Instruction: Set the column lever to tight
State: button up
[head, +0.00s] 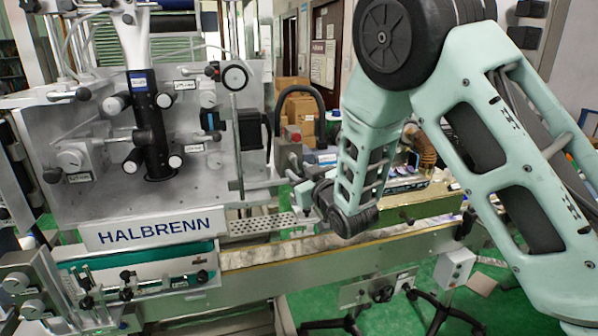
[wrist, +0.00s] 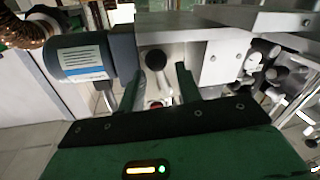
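The black column (head: 150,120) stands upright on the grey HALBRENN machine in the head view, with short knobbed handles on its sides. I cannot tell from its small labels which handle is the column lever or how it is set. My gripper (wrist: 165,82) shows two dark fingers spread apart in the wrist view. A pale lever with a black ball knob (wrist: 157,62) shows in the gap between them; I cannot tell whether it lies between the fingers or beyond them. In the head view, my wrist is right of the machine, and the fingers are hard to make out.
A conveyor (head: 350,245) runs along the front of the machine. A dark cylinder with a white-and-blue label (wrist: 82,60) is left of my fingers in the wrist view. Metal blocks and black knobs (wrist: 272,52) crowd the right. Cardboard boxes (head: 297,103) stand behind.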

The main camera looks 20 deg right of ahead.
jog(key=shift+c, duration=0.3)
grip_shut()
jog(key=f+m+b, duration=0.1)
jog(key=b, duration=0.2)
jog(key=shift+a, duration=0.15)
jog(key=m+b, duration=0.2)
jog(key=b, duration=0.1)
jog(key=shift+a+r+t, duration=0.2)
jog(key=shift+a+t, duration=0.05)
jog(key=shift+t, duration=0.05)
jog(key=shift+o, duration=0.3)
grip_release()
jog(key=shift+r, duration=0.1)
